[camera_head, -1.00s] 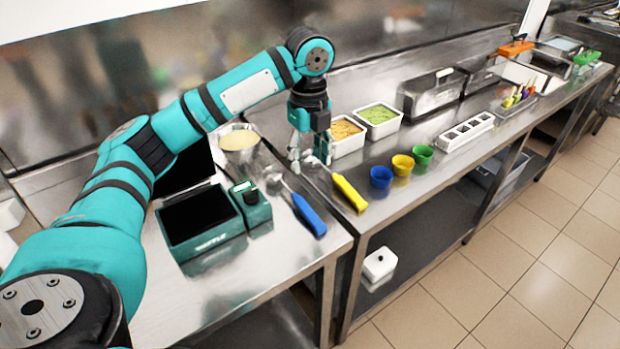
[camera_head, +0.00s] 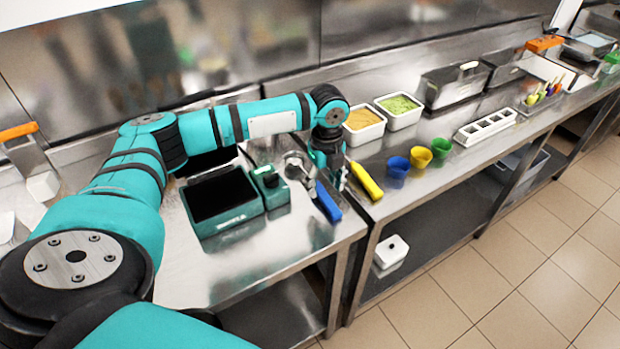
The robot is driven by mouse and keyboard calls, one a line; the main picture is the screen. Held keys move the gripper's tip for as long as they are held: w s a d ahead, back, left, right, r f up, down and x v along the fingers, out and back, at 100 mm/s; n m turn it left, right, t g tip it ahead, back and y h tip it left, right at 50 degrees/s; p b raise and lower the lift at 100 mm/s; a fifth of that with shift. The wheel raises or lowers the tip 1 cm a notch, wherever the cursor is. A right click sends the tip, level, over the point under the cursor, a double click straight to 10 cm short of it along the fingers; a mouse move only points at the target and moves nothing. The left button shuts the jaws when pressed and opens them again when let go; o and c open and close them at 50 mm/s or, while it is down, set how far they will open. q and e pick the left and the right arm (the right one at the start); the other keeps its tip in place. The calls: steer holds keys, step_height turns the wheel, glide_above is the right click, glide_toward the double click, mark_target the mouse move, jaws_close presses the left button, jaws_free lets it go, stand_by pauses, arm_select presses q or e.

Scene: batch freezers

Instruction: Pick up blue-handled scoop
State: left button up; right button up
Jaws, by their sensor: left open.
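The blue-handled scoop (camera_head: 328,204) lies on the steel counter near its front edge, handle toward the front. Its metal head (camera_head: 296,164) is behind, partly hidden by my left gripper. My left gripper (camera_head: 331,182) is open and pointed down, just above the scoop at the back end of the blue handle. I cannot tell whether its fingers touch the scoop or straddle it. A yellow-handled scoop (camera_head: 366,181) lies just to the right of the gripper. My right gripper is not in view.
A teal-edged black tray (camera_head: 262,212) and a small teal box (camera_head: 270,187) stand left of the scoop. Blue (camera_head: 397,167), yellow (camera_head: 420,157) and green (camera_head: 439,148) cups stand to the right. White tubs (camera_head: 362,134) of orange and green contents are behind.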

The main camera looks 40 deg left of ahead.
mark_target(324, 194)
arm_select(q)
step_height(324, 194, down, 4)
steer(key=shift+r+p, duration=0.2)
steer(key=shift+p, duration=0.25)
steer(key=shift+f, duration=0.2)
steer(key=c, duration=0.6)
jaws_close()
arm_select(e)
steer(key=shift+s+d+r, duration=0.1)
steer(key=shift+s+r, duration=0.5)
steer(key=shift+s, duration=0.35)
